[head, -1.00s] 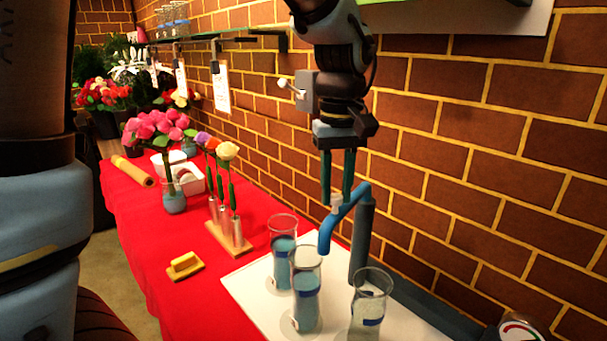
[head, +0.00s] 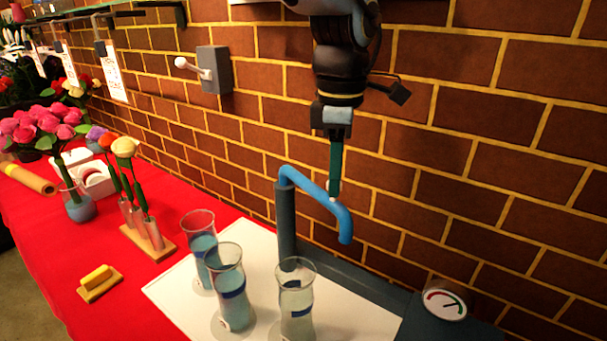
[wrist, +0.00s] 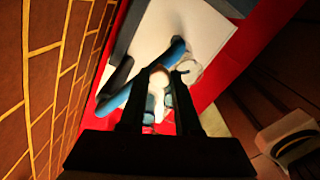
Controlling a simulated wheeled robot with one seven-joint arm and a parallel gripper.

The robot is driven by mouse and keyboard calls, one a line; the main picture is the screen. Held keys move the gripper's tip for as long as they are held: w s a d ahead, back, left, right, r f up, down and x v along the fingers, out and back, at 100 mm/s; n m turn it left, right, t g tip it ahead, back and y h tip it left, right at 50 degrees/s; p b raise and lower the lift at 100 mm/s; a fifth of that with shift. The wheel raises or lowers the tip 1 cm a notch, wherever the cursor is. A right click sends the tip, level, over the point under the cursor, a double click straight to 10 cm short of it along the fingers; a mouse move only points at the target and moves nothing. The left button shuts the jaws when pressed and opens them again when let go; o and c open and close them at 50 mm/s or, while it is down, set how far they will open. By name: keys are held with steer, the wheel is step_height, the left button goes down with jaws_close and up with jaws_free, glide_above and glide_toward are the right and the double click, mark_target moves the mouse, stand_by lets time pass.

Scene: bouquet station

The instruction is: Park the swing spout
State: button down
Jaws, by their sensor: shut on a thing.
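The swing spout (head: 310,187) is a bent blue pipe on a grey-blue upright post (head: 286,225) by the brick wall. Its arm points right in the head view, with the downturned outlet to the right of the glasses. My gripper (head: 334,197) comes from above and is shut on the spout partway along its arm, at a small pale piece. In the wrist view, the fingers (wrist: 158,85) straddle this pale piece, and the blue spout (wrist: 115,100) runs off to the left. The fingers partly hide the grip.
Three glasses stand on the white board: back left (head: 200,245), middle (head: 229,285) and right (head: 297,300). A round gauge (head: 445,305) is at the right. A lever box (head: 214,70) is on the wall. A flower stand (head: 148,243) and yellow block (head: 97,278) are left.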

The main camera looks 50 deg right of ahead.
steer(key=shift+d+n+p, duration=0.6)
steer(key=shift+d+n, duration=1.2)
steer(key=shift+d, duration=0.75)
steer(key=c, duration=0.6)
jaws_free()
steer(key=shift+s, duration=0.1)
steer(key=shift+a, duration=0.1)
